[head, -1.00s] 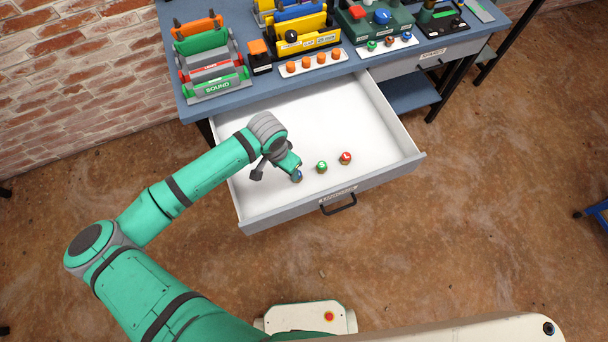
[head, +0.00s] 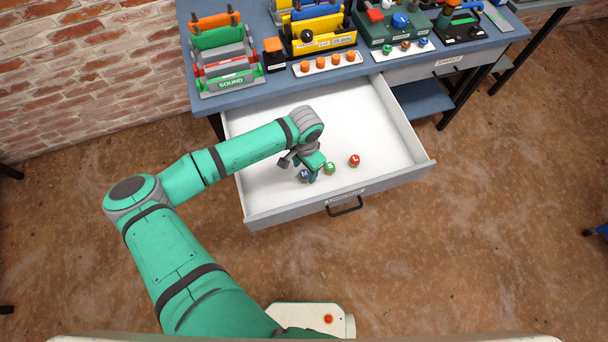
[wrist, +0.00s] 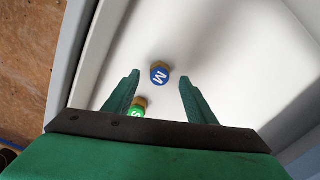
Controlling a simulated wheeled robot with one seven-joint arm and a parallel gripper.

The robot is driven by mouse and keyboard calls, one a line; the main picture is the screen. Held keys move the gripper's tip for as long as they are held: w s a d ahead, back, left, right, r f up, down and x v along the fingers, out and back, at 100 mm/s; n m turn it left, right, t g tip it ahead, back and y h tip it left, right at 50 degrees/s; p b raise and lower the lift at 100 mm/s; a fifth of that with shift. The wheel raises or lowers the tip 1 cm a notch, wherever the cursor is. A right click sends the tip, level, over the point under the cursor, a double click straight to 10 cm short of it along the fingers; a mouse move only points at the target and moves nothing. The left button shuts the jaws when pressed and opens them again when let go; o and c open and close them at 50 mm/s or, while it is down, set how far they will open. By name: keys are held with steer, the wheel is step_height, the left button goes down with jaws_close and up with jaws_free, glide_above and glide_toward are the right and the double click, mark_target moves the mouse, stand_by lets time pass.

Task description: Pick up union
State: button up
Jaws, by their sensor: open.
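Three small brass fittings with coloured lettered caps, likely the unions, stand in the open white drawer. The blue M fitting (head: 304,175) is leftmost, the green S fitting (head: 330,168) is in the middle and the red L fitting (head: 355,160) is at the right. My gripper (head: 314,176) is open and empty, pointing down between M and S. In the wrist view, the M fitting (wrist: 159,73) appears between the fingertips (wrist: 159,78). The S fitting (wrist: 138,107) appears near the left finger, partly hidden by my gripper. Height above them is unclear.
The drawer's front wall (head: 390,183) with a black handle (head: 345,206) is close to the fittings. The drawer's back and right are empty. The blue workbench (head: 270,82) behind holds a SOUND rack (head: 228,75) and a white strip of orange pieces (head: 328,64).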

mark_target(304, 173)
steer(key=shift+f, duration=1.8)
steer(key=c, duration=1.1)
steer(key=shift+c, duration=0.4)
steer(key=shift+r, duration=0.1)
steer(key=shift+r, duration=0.6)
steer(key=s+d+r, duration=0.6)
steer(key=d+r, duration=0.5)
steer(key=d, duration=0.1)
steer(key=shift+s+d+r, duration=0.15)
steer(key=shift+d+r, duration=0.15)
steer(key=shift+r, duration=0.05)
